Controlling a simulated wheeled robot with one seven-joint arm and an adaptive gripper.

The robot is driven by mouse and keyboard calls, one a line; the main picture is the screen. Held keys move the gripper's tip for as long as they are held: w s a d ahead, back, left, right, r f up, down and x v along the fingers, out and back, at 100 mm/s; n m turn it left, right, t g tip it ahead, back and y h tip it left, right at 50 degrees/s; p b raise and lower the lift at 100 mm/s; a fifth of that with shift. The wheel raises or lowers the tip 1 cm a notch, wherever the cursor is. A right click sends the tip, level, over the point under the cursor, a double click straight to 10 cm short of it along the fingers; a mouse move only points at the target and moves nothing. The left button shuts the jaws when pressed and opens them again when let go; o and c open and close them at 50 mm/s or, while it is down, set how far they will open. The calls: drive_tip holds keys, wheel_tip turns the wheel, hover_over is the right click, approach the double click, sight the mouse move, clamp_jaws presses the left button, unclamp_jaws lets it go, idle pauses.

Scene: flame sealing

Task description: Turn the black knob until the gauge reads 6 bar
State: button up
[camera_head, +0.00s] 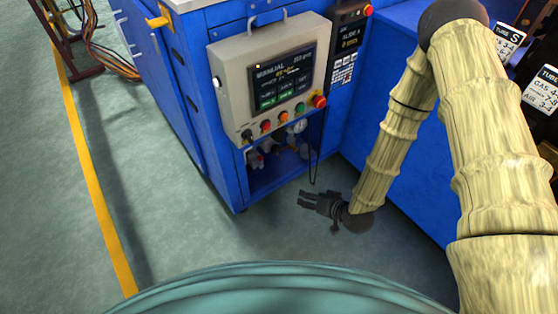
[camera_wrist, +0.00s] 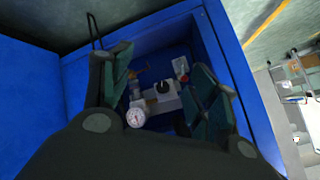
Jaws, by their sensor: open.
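The black knob (camera_wrist: 161,87) sits on a grey regulator block (camera_wrist: 168,103) inside a blue cabinet recess in the wrist view. A round white-faced gauge (camera_wrist: 136,117) is beside the block, lower left of the knob; its reading is too small to make out. My gripper (camera_wrist: 165,85) is open, its two fingers on either side of the view with the knob seen between them, apart from it. In the head view my gripper (camera_head: 303,199) is in front of the recess, low down and empty. The gauge there (camera_head: 299,126) is partly hidden under the control panel.
A grey control panel (camera_head: 228,88) with a screen and coloured buttons overhangs the recess. The blue cabinet wall (camera_wrist: 228,75) borders the recess on the right in the wrist view. Green floor (camera_head: 140,190) is clear at left.

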sight(278, 150)
drive_tip(key=w+a+f+t+y+b, duration=0.1)
drive_tip(key=w+a+t+y+b, duration=0.1)
drive_tip(key=w+b, duration=0.5)
drive_tip(key=w+a+f+t+y+b, duration=0.1)
drive_tip(key=w+a+f+y+b, duration=0.1)
drive_tip(key=w+a+b, duration=0.3)
drive_tip(key=w+a+f+t+y+b, duration=0.1)
drive_tip(key=w+a+t+y+b, duration=0.1)
drive_tip(key=w+b, duration=0.9)
drive_tip(key=shift+w+a+f+n+t, duration=0.1)
drive_tip(key=shift+a+f+n+t, duration=0.1)
drive_tip(key=shift+a, duration=0.2)
drive_tip(key=shift+w+a+f+n+t, duration=0.1)
drive_tip(key=shift+a+f, duration=0.05)
drive_tip(key=shift+a, duration=0.25)
drive_tip(key=shift+w+a+r, duration=0.1)
drive_tip(key=shift+w+a, duration=0.3)
drive_tip(key=shift+w, duration=0.15)
drive_tip(key=c, duration=1)
drive_tip(key=shift+r+n+p, duration=0.15)
drive_tip(key=shift+n+p, duration=0.25)
